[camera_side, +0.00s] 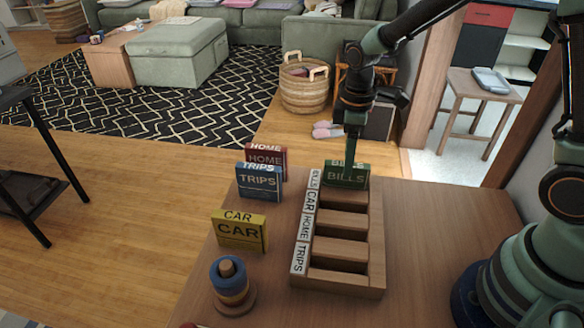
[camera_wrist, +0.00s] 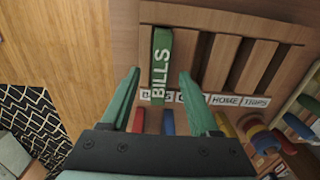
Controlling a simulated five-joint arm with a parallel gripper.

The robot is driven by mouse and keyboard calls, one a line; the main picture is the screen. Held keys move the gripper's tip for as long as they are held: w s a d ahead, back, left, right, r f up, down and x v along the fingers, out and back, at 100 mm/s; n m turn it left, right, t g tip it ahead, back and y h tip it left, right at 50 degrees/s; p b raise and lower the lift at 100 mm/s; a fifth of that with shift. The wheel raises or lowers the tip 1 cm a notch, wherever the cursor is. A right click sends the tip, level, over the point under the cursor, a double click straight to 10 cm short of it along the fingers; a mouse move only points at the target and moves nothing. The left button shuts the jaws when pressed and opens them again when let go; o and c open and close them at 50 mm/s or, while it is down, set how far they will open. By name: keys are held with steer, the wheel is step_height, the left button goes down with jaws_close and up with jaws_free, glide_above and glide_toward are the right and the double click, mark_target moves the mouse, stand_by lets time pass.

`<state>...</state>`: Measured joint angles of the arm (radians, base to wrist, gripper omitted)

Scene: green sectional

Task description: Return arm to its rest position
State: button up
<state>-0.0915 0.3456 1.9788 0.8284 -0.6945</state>
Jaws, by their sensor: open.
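My gripper (camera_side: 351,150) is above the far end of the wooden rack (camera_side: 340,280), pointing down. In the wrist view its two green fingers (camera_wrist: 161,76) are spread, with nothing held. The green BILLS block (camera_side: 346,175) stands upright in the rack's slot beside the BILLS label. It also shows in the wrist view (camera_wrist: 160,62), lying between the fingers in the picture. In the side view a finger hides part of its top edge. Whether the fingers touch it cannot be told. The other rack slots look empty.
Left of the rack stand the red HOME block (camera_side: 267,158), blue TRIPS block (camera_side: 259,184) and yellow CAR block (camera_side: 239,233). A ring stack (camera_side: 232,288) stands at the near left. The table (camera_side: 440,235) is clear right of the rack.

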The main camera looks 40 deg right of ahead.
step_height(320, 180, up, 7)
steer(key=shift+r, duration=0.1)
steer(key=s+d+r+m+t, duration=0.3)
steer(key=s+r+m+t, duration=0.2)
steer(key=s+r+m, duration=0.3)
steer(key=shift+s+d+m+t, duration=0.25)
steer(key=shift+s+m+t, duration=0.2)
steer(key=shift+s, duration=0.45)
